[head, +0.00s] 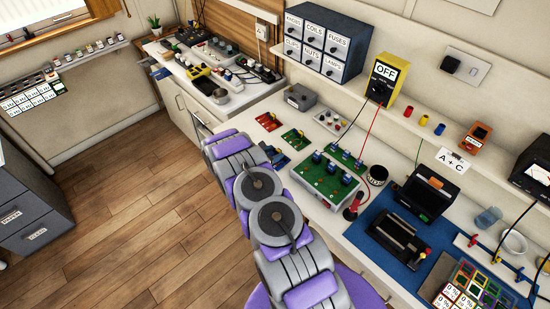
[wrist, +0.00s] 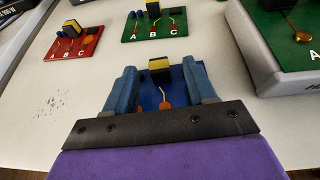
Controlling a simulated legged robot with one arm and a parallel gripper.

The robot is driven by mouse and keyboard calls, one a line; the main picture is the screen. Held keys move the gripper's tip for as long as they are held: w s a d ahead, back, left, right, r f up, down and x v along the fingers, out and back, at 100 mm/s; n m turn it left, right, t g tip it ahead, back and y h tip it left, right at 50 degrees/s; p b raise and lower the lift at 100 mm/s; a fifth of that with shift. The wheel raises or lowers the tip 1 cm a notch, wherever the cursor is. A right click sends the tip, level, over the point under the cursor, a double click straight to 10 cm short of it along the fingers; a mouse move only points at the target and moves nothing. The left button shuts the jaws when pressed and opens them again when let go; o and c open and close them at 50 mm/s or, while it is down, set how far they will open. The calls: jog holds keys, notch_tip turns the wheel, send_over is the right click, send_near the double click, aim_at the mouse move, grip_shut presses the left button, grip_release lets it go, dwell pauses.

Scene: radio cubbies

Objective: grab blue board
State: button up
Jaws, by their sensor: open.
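The blue board (wrist: 180,91) lies on the white counter, with a black and yellow block and an orange disc on it. It sits between the two blue fingers of my gripper (wrist: 161,80) in the wrist view. The fingers are open, one on each side of the board; I cannot tell whether they touch it. The near part of the board is hidden by the gripper's dark bar. In the head view a small part of the blue board (head: 279,161) shows beside my arm, which hides most of the gripper.
A red board (wrist: 76,46) and a green board (wrist: 141,31) lie just beyond. A large green panel on a grey base (wrist: 300,82) stands close on the right. A blue mat (head: 361,236) with black devices lies farther right.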

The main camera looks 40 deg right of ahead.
aim_at(276, 152)
jog(key=x, duration=0.3)
jog(key=shift+w+d+f+b, duration=0.1)
jog(key=shift+d+f+b, duration=0.15)
jog(key=shift+f+b, duration=0.05)
jog(key=shift+c, duration=0.3)
jog(key=shift+a, duration=0.1)
grip_shut()
